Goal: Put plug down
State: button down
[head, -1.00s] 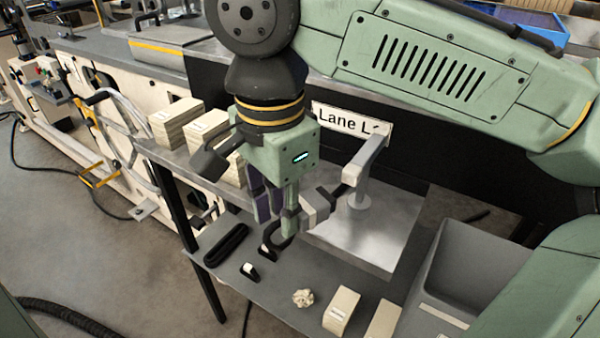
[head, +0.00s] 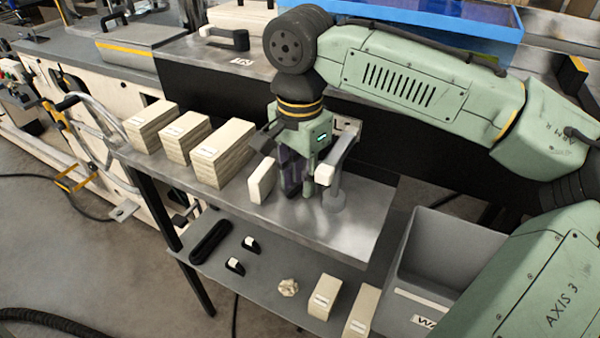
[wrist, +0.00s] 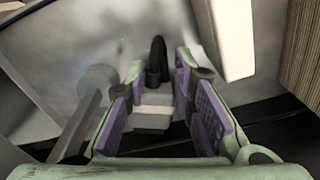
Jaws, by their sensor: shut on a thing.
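My gripper (head: 298,190) points down over the metal upper shelf (head: 365,215), between an upright cream block and a grey stand. It also shows in the wrist view (wrist: 160,105). It is shut on the plug (wrist: 152,112), a pale grey and white body with a black curved part at its far end, between the purple finger pads. In the head view the fingers mostly hide the plug. I cannot tell whether it touches the shelf.
The cream block (head: 262,180) stands close left of the gripper, the grey stand (head: 334,188) close right. Several cream stacks (head: 222,155) line the shelf's left. The lower shelf (head: 262,283) holds small black pieces and cartons. A grey bin (head: 440,262) is at the right.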

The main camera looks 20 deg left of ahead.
jog(key=shift+f, duration=0.1)
jog(key=c, duration=1.8)
grip_release()
jog(key=shift+o, duration=0.8)
